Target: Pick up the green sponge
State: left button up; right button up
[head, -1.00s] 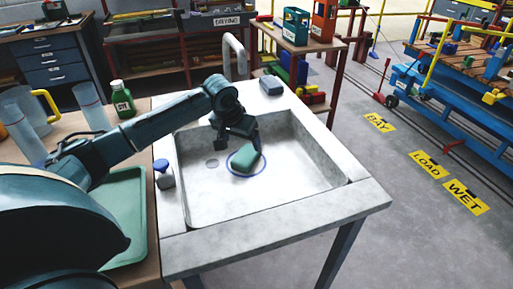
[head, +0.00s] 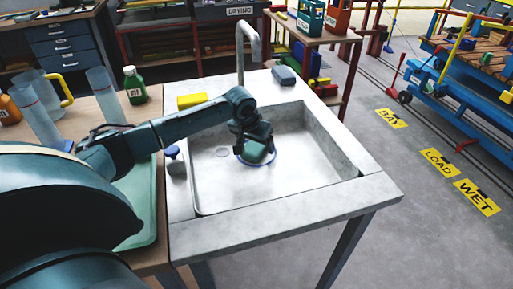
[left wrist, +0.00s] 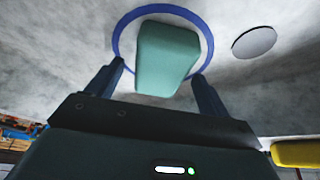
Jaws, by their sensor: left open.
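The green sponge (head: 259,154) lies in the white sink basin, inside a blue ring (head: 259,165) marked on the floor of the basin. In the left wrist view the sponge (left wrist: 167,58) appears between the two fingers, with a gap on either side. My left gripper (head: 254,147) is open, right at the sponge, and partly hides it in the head view. Its fingers also show in the left wrist view (left wrist: 158,72). My right gripper is not in view.
A yellow block (head: 192,100) and a grey-blue block (head: 284,76) lie on the sink's back rim near the tap (head: 255,45). The basin walls surround my gripper. A blue-topped brush-like item (head: 174,158) is at the left rim. A green tray (head: 140,205) lies to the left.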

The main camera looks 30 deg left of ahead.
aim_at(256, 145)
pick_arm(q)
jog(key=shift+f+p, duration=0.2)
jog(key=shift+p, duration=0.25)
dwell(0.3)
jog(key=shift+c, duration=0.6)
jog(key=c, duration=1)
jog(key=shift+r+b, duration=0.2)
jog(key=shift+b, duration=0.4)
notch_tip(256, 145, up, 11)
jog(key=p, duration=0.1)
jog(key=s+d, duration=1.3)
jog(key=d, duration=0.2)
jog(key=shift+r, duration=0.3)
jog(key=shift+d, duration=0.1)
